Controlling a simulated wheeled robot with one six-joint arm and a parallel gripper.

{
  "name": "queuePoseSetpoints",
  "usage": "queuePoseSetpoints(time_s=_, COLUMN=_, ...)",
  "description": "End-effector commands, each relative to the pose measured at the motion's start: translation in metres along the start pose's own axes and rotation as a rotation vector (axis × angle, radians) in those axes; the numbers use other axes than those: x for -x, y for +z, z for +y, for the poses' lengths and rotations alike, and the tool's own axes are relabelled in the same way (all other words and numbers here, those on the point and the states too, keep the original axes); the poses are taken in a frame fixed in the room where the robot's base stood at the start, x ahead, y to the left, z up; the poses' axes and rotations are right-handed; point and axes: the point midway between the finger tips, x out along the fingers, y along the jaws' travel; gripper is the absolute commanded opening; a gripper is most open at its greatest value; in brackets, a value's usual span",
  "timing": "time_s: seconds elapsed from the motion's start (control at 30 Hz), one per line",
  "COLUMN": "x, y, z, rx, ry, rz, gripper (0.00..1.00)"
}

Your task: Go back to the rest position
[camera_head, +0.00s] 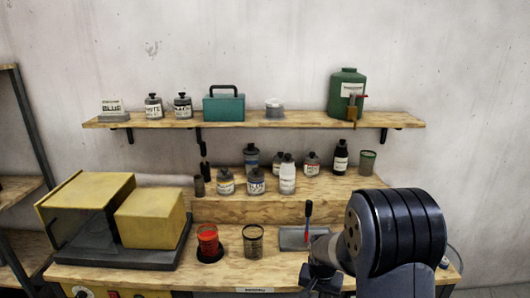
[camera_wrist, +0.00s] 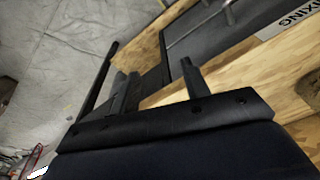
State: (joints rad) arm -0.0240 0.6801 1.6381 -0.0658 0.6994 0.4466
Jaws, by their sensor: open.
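My gripper (camera_wrist: 160,68) shows in the wrist view with its two dark fingers apart and nothing between them. Beyond the fingers are the edge of the wooden bench (camera_wrist: 155,95), a dark plate (camera_wrist: 205,35) with metal rods on it, and a label reading MIXING (camera_wrist: 295,20). In the head view my arm stands at the lower right in front of the bench (camera_head: 275,272), and my gripper is low near the bench's front edge, its fingers not clear there.
A red container (camera_head: 208,241) and a dark-rimmed cup (camera_head: 253,242) stand on the bench. A yellow machine (camera_head: 150,218) is at left. Several bottles stand on the raised step (camera_head: 240,210). A wall shelf (camera_head: 230,120) holds a teal toolbox (camera_head: 223,107) and a green canister (camera_head: 346,90).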

Motion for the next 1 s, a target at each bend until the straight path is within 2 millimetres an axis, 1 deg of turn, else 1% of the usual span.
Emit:
queuePoseSetpoints(time_s=0.03, x=-0.010, y=0.004, z=0.001, rx=0.016, ry=-0.001, rz=-0.005, gripper=0.44)
queuePoseSetpoints(time_s=0.2, x=-0.035, y=0.012, z=0.003, rx=0.066, ry=-0.010, rz=-0.003, gripper=0.44)
queuePoseSetpoints(time_s=0.3, x=-0.045, y=0.016, z=0.004, rx=0.086, ry=-0.014, rz=-0.002, gripper=0.44)
queuePoseSetpoints(time_s=0.4, x=-0.050, y=0.018, z=0.005, rx=0.098, ry=-0.016, rz=-0.001, gripper=0.44)
queuePoseSetpoints(time_s=0.8, x=-0.052, y=0.019, z=0.005, rx=0.105, ry=-0.017, rz=0.001, gripper=0.44)
queuePoseSetpoints(time_s=1.0, x=-0.044, y=0.015, z=0.008, rx=0.140, ry=-0.013, rz=0.014, gripper=0.44)
